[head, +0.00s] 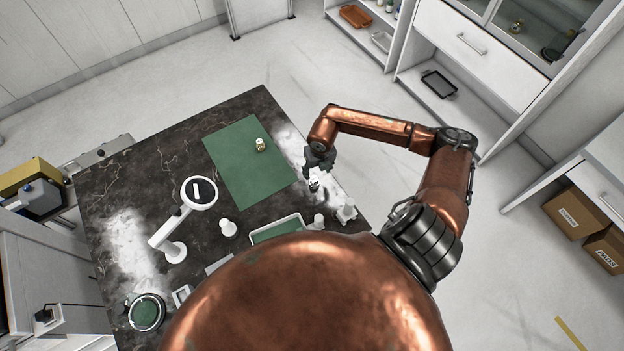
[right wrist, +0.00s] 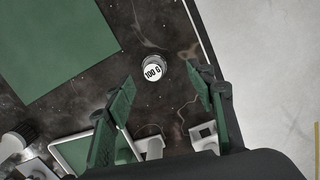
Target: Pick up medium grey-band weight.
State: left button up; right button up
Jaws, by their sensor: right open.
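A small round weight marked "100 G" (right wrist: 152,72) stands on the dark marble table, with a white top and a greyish rim. In the head view it shows small just below my right gripper (head: 316,172). In the right wrist view the fingers of my right gripper (right wrist: 161,75) are spread apart, with the weight between and slightly beyond the tips, nearer the left finger. I cannot tell whether they touch it. Another small weight (head: 261,145) with a gold-looking band stands on the green mat (head: 235,178). My left gripper is out of view.
A white-rimmed tray with a green lining (head: 277,229) and small white pieces (head: 345,213) stand near the table's right front. The table's right edge is close to my right gripper.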

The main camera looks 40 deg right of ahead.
aim_at(314, 179)
jog(key=f, duration=0.4)
jog(key=a+f+p, duration=0.1)
jog(key=f, duration=0.1)
jog(key=shift+w+a+f, duration=0.1)
jog(key=shift+w+f, duration=0.1)
jog(key=shift+w, duration=0.05)
jog(key=shift+f, duration=0.4)
jog(key=c, duration=1.3)
